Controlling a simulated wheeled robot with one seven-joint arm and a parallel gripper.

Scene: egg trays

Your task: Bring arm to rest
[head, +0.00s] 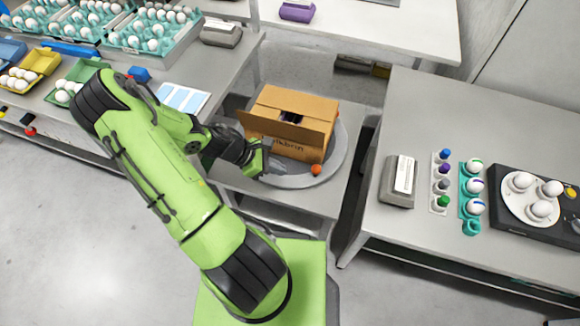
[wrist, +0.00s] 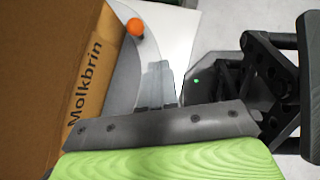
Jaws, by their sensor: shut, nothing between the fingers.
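My green arm (head: 165,150) reaches out over the middle stand. My gripper (head: 270,158) is low beside the left front of an open cardboard box (head: 290,142). In the wrist view, the fingers (wrist: 163,85) are together with nothing between them. The box, marked "Molkbrin", also fills the left of the wrist view (wrist: 40,75). A gap shows between the fingertips and the box there. Something dark purple shows inside the box, mostly hidden by its flaps.
The box stands on a round grey plate (head: 340,160), with a small orange ball (head: 316,169) near its front corner. Egg trays (head: 72,48) and cartons fill the left bench. The right table (head: 425,110) holds a grey device (head: 398,182), small bottles and an egg plate.

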